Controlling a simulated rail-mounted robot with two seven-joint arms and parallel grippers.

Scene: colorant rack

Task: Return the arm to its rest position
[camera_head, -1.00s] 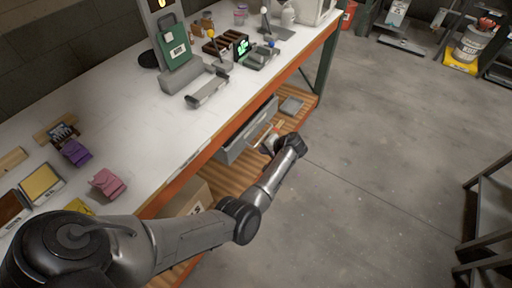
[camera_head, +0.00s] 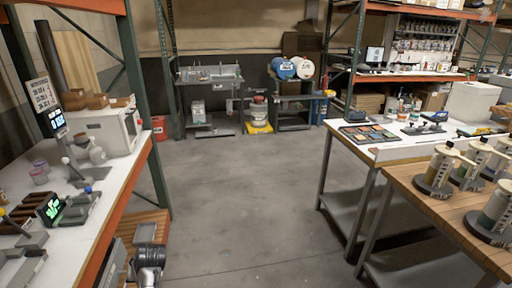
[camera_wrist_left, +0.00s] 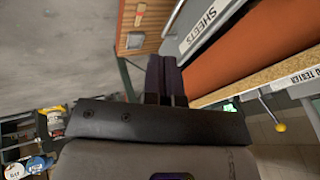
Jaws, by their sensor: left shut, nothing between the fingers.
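My left arm (camera_head: 149,262) shows at the bottom left of the head view, beside the front edge of the left bench; its gripper cannot be made out there. In the left wrist view my left gripper (camera_wrist_left: 165,80) has its two dark fingers together, with nothing between them. It is apart from the bench, and a grey drawer front marked SHEETS (camera_wrist_left: 205,22) lies just beyond it to the right. My right arm and gripper are not in view.
The left bench (camera_head: 75,225) has an orange edge and a wooden lower shelf (camera_head: 150,220). A wood-topped table (camera_head: 425,213) with several canisters stands at right. The grey floor (camera_head: 240,190) between them is clear.

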